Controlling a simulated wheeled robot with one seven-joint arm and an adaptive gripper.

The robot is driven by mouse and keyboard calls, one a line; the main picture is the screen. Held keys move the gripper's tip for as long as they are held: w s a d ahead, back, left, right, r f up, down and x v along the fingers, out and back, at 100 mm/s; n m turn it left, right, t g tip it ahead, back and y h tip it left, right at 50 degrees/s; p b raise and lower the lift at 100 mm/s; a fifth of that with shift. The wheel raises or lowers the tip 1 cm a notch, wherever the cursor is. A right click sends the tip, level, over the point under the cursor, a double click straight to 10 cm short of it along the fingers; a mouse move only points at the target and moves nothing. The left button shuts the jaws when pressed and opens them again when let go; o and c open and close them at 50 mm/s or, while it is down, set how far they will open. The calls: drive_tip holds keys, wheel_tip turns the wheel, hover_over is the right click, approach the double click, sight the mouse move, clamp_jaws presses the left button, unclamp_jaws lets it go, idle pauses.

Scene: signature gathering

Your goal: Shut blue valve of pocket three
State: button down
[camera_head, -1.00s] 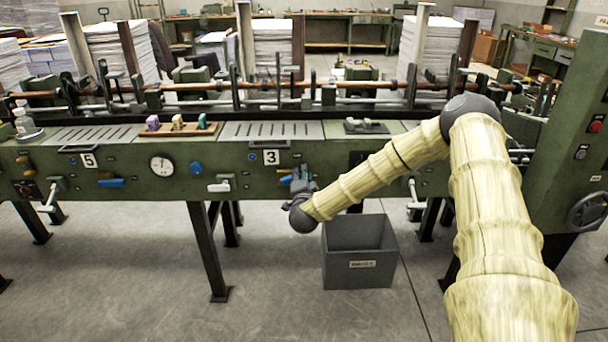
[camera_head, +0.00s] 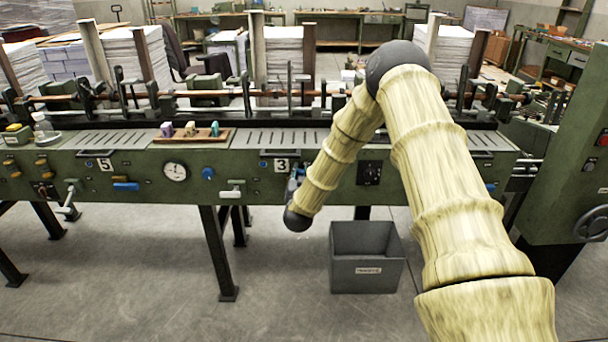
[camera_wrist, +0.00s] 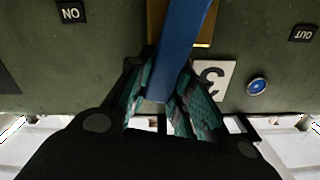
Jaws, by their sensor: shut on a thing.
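The number 3 plate (camera_head: 281,165) sits on the front of the green machine. My gripper (camera_head: 296,184) is at the panel just right of and below this plate, partly hidden by my wrist. In the wrist view, the blue valve handle (camera_wrist: 184,40) runs nearly upright in the picture, over a brass-coloured plate (camera_wrist: 204,28). My gripper's teal-patterned fingers (camera_wrist: 165,88) are shut on the handle's near end, one on each side. The 3 plate (camera_wrist: 211,76) appears upside down beside them. The head view mostly hides this handle.
A grey bin (camera_head: 366,270) stands on the floor below. A white lever (camera_head: 232,191) and round blue button (camera_head: 208,173) lie left of my gripper. Pocket five has another blue handle (camera_head: 125,185). A green cabinet (camera_head: 570,180) stands at the right.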

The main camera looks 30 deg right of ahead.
drive_tip(key=shift+w+a+f+n, duration=0.15)
drive_tip(key=shift+a+n, duration=0.3)
drive_tip(key=shift+n, duration=0.45)
drive_tip(key=shift+f, duration=0.1)
drive_tip(key=c, duration=1.4)
unclamp_jaws()
drive_tip(key=shift+o, duration=0.8)
drive_tip(key=shift+r, duration=0.2)
drive_tip(key=shift+a, duration=0.1)
drive_tip(key=v, duration=1.2)
